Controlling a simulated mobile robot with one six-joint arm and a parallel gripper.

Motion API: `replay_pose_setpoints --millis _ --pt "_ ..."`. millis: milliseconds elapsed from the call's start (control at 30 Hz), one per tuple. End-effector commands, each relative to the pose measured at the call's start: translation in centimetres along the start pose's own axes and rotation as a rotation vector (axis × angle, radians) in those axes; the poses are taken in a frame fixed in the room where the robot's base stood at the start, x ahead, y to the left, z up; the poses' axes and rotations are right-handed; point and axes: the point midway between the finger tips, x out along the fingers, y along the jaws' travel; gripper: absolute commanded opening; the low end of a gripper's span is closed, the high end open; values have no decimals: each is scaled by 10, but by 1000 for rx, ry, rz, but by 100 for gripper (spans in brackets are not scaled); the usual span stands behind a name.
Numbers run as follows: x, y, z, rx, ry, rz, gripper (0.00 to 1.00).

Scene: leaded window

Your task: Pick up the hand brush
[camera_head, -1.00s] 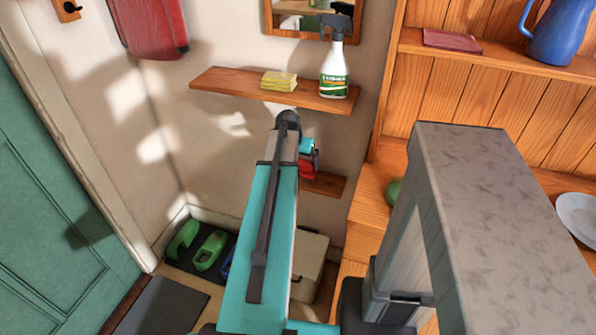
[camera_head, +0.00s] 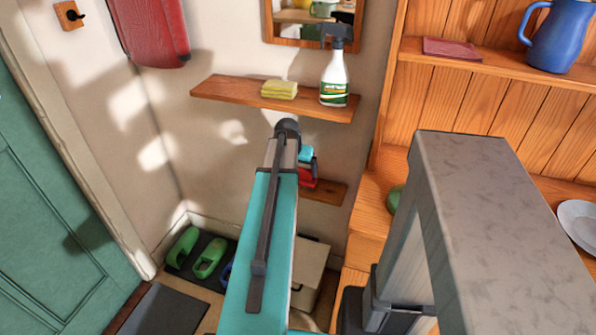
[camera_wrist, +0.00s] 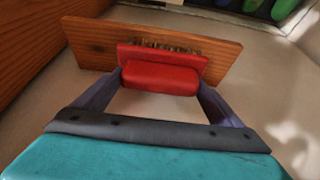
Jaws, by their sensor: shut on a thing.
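The hand brush has a red body (camera_wrist: 160,76) with brown bristles. In the wrist view it sits between the two fingers of my gripper (camera_wrist: 161,86), which is shut on it. The bristle side points away from the gripper, toward a small wooden shelf (camera_wrist: 90,42). I cannot tell whether the brush touches this shelf. In the head view only a bit of red brush (camera_head: 307,179) shows beside my arm, above the lower shelf (camera_head: 328,192). My arm hides most of the gripper and brush there.
Above, a longer shelf (camera_head: 225,89) holds a yellow sponge (camera_head: 279,90) and a spray bottle (camera_head: 335,75). A wooden dresser (camera_head: 480,110) stands close on the right. Green clogs (camera_head: 208,257) and a pale box (camera_head: 312,268) are on the floor below.

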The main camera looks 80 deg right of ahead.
Motion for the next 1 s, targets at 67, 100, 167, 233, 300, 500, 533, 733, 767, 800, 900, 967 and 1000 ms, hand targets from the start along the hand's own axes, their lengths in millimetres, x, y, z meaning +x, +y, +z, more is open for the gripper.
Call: replay_pose_setpoints --millis 67,100,167,233,300,500,533,733,767,800,900,967,1000 --pt "-4 0 9 0 1 0 66" --pt "-6 1 14 0 1 0 66" --pt "-8 1 20 0 1 0 66" --pt "-12 0 28 0 1 0 66" --pt "-16 0 37 -1 1 0 66" --pt "-25 1 59 -1 1 0 66" --pt "-26 1 62 -1 1 0 66" --pt "-35 0 76 0 0 0 66" --pt "-36 0 76 0 0 1 66" --pt "-36 0 77 0 -1 1 66" --pt "-38 0 80 0 -1 1 66" --pt "-38 0 82 0 -1 1 66" --pt "-39 0 83 0 -1 1 66"
